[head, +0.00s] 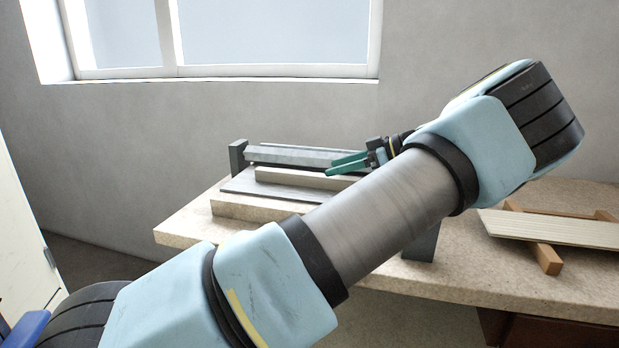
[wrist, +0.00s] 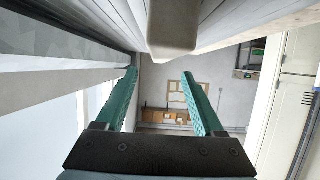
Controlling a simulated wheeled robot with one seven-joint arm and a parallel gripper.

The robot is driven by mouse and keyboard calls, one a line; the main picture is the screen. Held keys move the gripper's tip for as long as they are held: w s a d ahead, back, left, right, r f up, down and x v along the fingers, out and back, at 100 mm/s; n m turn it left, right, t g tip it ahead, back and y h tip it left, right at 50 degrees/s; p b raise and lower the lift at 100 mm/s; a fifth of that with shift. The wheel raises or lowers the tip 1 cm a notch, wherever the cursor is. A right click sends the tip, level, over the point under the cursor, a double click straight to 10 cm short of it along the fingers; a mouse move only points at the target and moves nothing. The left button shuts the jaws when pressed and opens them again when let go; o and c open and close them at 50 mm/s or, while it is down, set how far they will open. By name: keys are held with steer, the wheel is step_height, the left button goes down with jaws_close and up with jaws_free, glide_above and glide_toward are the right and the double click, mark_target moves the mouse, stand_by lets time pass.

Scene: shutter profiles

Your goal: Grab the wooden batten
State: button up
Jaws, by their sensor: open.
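A pale batten (head: 310,178), which looks like the wooden one, lies lengthwise on the layered stand on the bench, in front of and below a grey metal profile (head: 290,155). My gripper (head: 333,164) has green fingers pointing left, near the batten's right end, which my arm partly hides. In the wrist view, a rounded beige end (wrist: 173,30), seemingly the batten's, juts in at the top centre. My gripper (wrist: 160,74) is open there, with nothing seen held between its fingers. The grey profile (wrist: 50,45) runs along the left. Whether anything touches is unclear.
A ribbed pale panel (head: 560,230) rests on wooden supports (head: 547,258) at the right of the bench (head: 460,275). A dark upright (head: 238,160) stands at the stand's left end. A window wall is behind.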

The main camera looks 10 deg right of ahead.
mark_target(309, 174)
steer(key=p+x, duration=0.1)
steer(key=x, duration=0.6)
steer(key=shift+r+p, duration=0.1)
steer(key=shift+p, duration=0.2)
jaws_close()
stand_by(0.4)
